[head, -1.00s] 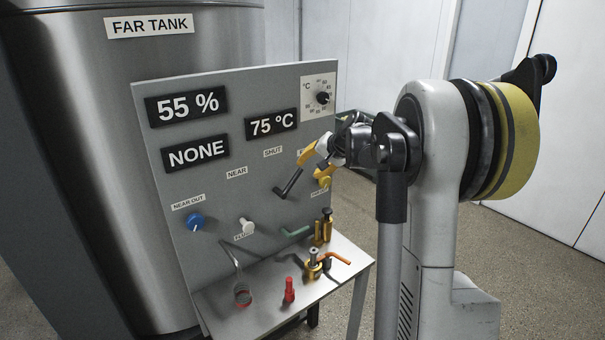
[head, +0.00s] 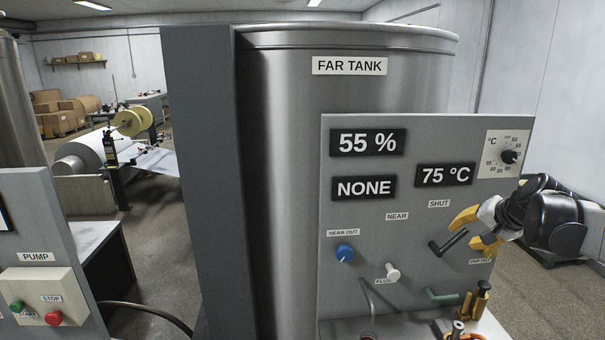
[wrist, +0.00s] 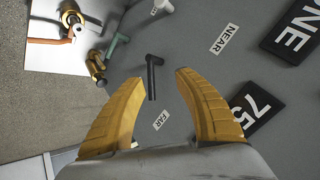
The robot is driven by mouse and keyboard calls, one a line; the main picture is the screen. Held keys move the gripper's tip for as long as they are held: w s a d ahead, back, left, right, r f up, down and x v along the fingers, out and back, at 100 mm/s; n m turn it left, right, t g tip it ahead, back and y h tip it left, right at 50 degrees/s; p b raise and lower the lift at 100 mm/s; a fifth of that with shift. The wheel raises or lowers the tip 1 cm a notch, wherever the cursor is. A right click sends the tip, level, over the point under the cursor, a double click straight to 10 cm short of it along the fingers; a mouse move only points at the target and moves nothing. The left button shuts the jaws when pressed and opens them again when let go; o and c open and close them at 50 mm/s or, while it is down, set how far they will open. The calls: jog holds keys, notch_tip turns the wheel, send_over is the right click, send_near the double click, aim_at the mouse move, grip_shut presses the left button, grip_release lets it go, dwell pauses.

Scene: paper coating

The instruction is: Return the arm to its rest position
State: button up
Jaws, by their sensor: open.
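My gripper (head: 476,230) is at the right side of the head view, in front of the grey control panel (head: 375,284). Its yellow fingers are apart and empty. A black lever handle (head: 452,242) sits on the panel just left of the fingers. In the wrist view my gripper (wrist: 158,78) is open, with the black handle (wrist: 152,76) seen between the fingertips. I cannot tell whether they touch; no grip is visible. A "FAR" label (wrist: 161,121) lies between the fingers in that view.
The panel has a blue knob (head: 344,253), a white knob (head: 392,273) and a green lever (head: 440,295). A small shelf (wrist: 45,30) with brass fittings juts out below. The far tank (head: 285,180) stands behind. A pump box (head: 40,290) is at the left.

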jog(key=s+a+f+n+g+b, duration=0.1)
jog(key=s+a+n, duration=0.1)
jog(key=s+a, duration=0.5)
jog(key=s+a+f+n+b, duration=0.2)
jog(key=s+a, duration=0.2)
jog(key=a, duration=0.5)
jog(key=s+a+f+n+b, duration=0.1)
jog(key=s+a+f, duration=0.3)
jog(key=s, duration=0.4)
jog(key=s+a+f+n+b, duration=0.2)
jog(key=s+a+f+n, duration=0.2)
jog(key=s, duration=0.5)
notch_tip(320, 180, down, 2)
jog(key=shift+a+f+g+h, duration=0.1)
jog(key=shift+a+g+h, duration=0.2)
jog(key=shift+a, duration=0.5)
